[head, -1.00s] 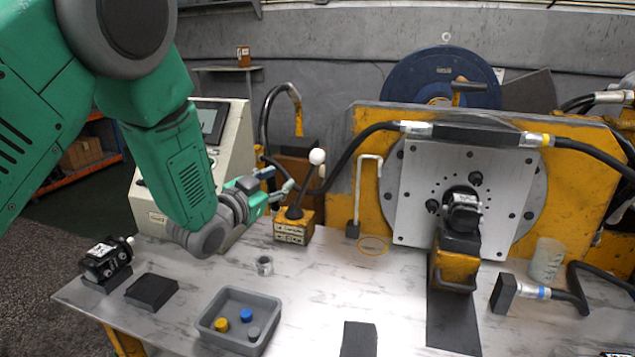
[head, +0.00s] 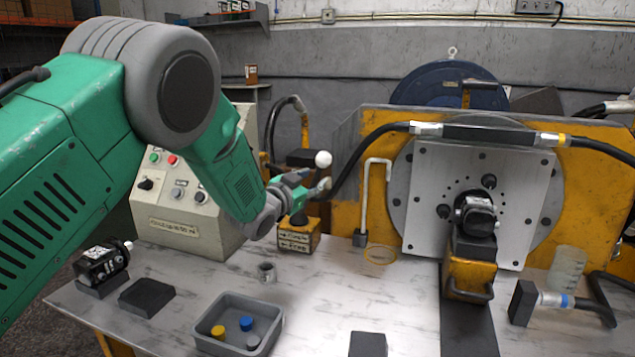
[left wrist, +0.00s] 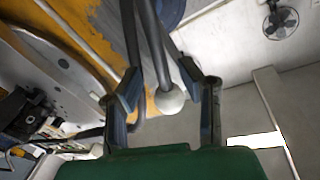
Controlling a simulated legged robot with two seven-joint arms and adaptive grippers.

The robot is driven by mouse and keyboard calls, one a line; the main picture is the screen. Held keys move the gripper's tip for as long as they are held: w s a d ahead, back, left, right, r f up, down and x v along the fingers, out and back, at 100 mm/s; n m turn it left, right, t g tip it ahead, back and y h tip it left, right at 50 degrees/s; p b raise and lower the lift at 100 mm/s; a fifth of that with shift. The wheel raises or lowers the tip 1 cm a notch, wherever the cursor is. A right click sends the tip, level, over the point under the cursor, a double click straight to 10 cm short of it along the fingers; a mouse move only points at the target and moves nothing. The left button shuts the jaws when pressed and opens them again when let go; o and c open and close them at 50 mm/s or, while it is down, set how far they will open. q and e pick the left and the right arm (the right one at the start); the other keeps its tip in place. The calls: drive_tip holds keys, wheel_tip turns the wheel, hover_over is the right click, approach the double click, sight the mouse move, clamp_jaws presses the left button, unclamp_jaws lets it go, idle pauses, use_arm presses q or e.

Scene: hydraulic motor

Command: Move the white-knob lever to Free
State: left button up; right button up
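The fingers are open, and I see no contact with the knob. My gripper hides part of the lever in the head view. My right gripper is not in view.
A grey control console (head: 190,215) stands left of the lever box. A white hooked rod (head: 365,200) and the yellow motor stand (head: 345,180) are to the right. A grey tray (head: 238,325) with small caps and a metal ring (head: 267,272) lie in front.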

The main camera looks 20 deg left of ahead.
use_arm(q)
drive_tip(key=shift+x, duration=1.3)
drive_tip(key=shift+c, duration=0.3)
clamp_jaws()
drive_tip(key=shift+a, duration=0.1)
drive_tip(key=shift+w+a+r+n+p, duration=0.1)
drive_tip(key=shift+a+r+n+p, duration=0.1)
drive_tip(key=shift+a+n+p, duration=0.25)
drive_tip(key=shift+a+r+n+p, duration=0.2)
drive_tip(key=shift+a+n, duration=0.35)
drive_tip(key=shift+a, duration=0.05)
drive_tip(key=a+n+t+p, duration=0.1)
drive_tip(key=a+n, duration=0.6)
drive_tip(key=a, duration=0.1)
drive_tip(key=shift+f+n+t+y, duration=0.3)
drive_tip(key=shift+f+t, duration=0.1)
drive_tip(key=shift+f, duration=0.1)
drive_tip(key=shift+w, duration=0.1)
